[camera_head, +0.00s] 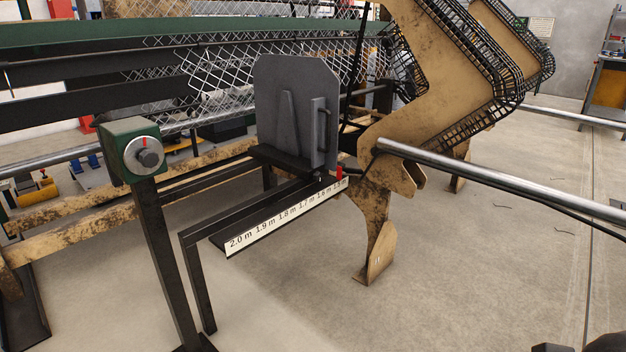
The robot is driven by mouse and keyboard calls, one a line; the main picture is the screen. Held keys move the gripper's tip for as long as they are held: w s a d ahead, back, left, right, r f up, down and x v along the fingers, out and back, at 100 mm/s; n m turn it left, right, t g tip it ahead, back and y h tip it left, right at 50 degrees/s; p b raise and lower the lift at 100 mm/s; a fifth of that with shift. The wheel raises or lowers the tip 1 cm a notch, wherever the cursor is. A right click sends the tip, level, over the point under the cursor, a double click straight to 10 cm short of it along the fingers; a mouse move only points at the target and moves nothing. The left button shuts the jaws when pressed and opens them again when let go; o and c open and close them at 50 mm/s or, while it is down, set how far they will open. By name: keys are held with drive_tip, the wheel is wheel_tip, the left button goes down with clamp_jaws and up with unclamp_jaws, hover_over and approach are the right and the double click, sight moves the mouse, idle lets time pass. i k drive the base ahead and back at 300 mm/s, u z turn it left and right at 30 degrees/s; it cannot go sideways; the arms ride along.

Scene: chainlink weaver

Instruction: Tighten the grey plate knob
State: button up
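The grey plate (297,105) stands upright on a dark rail frame, with a vertical bar handle (320,132) on its right side. A small dark knob-like part (320,178) sits low at the plate's foot, just left of a red pointer (338,172). It is too small to tell whether it is tight or loose. The pointer is near the right end of the white scale (285,215), whose marks read from 2.0 m at left downward to the right. I cannot make out my gripper; only dark cut-off shapes show at the bottom right edge.
A large tan machine frame (430,85) rises right of the plate. A shiny horizontal bar (500,175) crosses the right side. Bare floor (480,270) lies at front right.

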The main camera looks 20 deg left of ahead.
sight(318, 176)
drive_tip(key=u, duration=0.5)
drive_tip(key=i, duration=1.25)
